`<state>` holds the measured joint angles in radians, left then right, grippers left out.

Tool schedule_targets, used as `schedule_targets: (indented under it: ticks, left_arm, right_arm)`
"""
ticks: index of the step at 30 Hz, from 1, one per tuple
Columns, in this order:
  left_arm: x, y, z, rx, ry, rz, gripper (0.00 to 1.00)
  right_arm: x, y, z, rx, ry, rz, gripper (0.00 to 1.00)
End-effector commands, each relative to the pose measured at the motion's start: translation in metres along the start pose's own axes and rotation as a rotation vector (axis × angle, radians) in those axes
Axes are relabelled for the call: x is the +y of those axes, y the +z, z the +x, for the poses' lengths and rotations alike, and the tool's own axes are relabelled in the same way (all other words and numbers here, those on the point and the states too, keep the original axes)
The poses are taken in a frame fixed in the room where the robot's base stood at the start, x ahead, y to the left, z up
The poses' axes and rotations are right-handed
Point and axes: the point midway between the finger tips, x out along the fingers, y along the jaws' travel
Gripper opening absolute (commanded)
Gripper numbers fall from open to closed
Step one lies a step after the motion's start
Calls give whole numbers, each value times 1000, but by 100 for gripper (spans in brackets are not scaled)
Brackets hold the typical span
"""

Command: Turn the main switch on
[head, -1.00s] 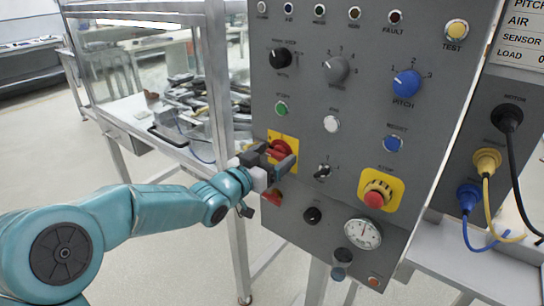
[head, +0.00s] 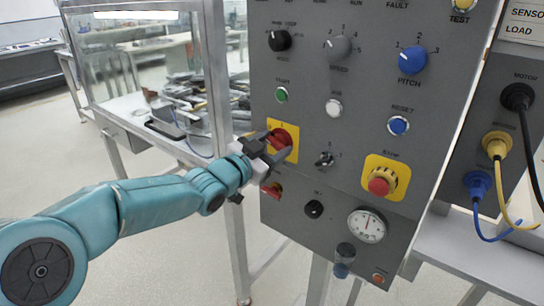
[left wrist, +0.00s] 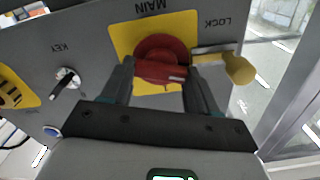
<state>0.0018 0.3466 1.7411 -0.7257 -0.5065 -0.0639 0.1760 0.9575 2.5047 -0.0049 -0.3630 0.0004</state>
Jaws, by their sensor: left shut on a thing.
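The main switch (head: 283,138) is a red rotary handle on a yellow plate at the left side of the grey control panel (head: 355,105). It also shows in the left wrist view (left wrist: 161,60), under the upside-down word MAIN, with its bar lying roughly level across that picture. My left gripper (head: 276,146) is at the switch, its two fingers on either side of the red bar and shut on it. In the left wrist view the fingers (left wrist: 160,82) stand at the two ends of the bar. My right gripper is not in view.
A brass-coloured lock piece (left wrist: 236,68) sits right beside the switch in the left wrist view. A key switch (head: 325,160), a red stop button (head: 379,186) and a gauge (head: 367,225) are close by. Cables (head: 505,190) hang at the right.

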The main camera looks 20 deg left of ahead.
Motion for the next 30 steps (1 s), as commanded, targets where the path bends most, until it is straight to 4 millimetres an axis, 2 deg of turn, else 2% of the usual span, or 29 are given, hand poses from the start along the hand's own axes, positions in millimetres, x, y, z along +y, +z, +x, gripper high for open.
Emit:
schedule_targets:
  ticks: [1, 9, 30]
  left_arm:
    - [2, 5, 0, 3, -1, 45, 29]
    - [3, 4, 0, 1, -1, 303, 29]
    - [4, 4, 0, 1, 0, 949, 29]
  right_arm:
    - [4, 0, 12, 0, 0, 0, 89]
    - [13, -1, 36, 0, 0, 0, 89]
    - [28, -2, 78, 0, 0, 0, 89]
